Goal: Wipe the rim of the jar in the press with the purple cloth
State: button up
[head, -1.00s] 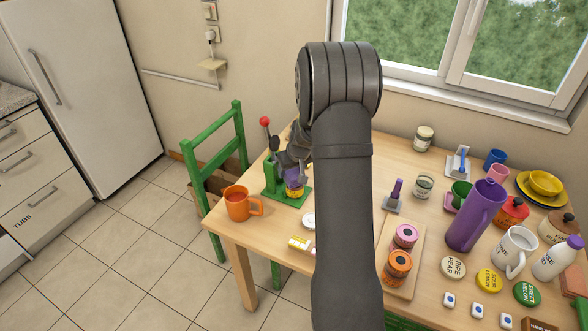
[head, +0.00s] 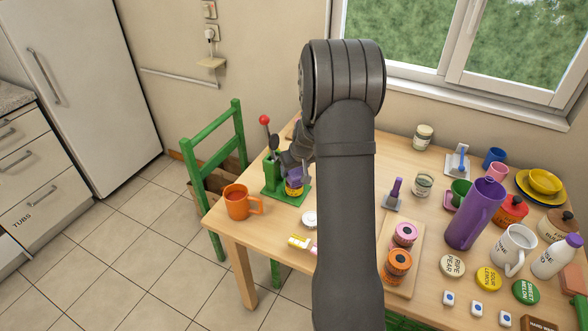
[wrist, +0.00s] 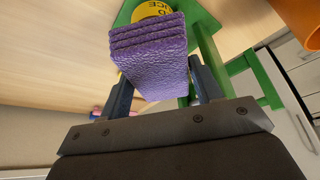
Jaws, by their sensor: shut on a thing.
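The purple cloth (wrist: 150,52) is a folded, textured block between the fingers of my gripper (wrist: 160,85) in the wrist view, and my gripper is shut on it. In the head view the cloth (head: 293,175) shows as a small purple patch at the top of the jar (head: 293,189). The jar stands in the green press (head: 270,180), which has a red-knobbed lever. In the wrist view part of the jar's yellow label (wrist: 150,9) shows beyond the cloth. The cloth and gripper hide the jar's rim, so I cannot tell whether they touch.
An orange mug (head: 237,201) stands close left of the press. A white lid (head: 309,219) and a small yellow-and-white box (head: 298,241) lie in front. A purple-handled tool (head: 395,192) and a board with stacked jars (head: 398,262) are to the right.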

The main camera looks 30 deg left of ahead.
jog(key=shift+r, duration=3.95)
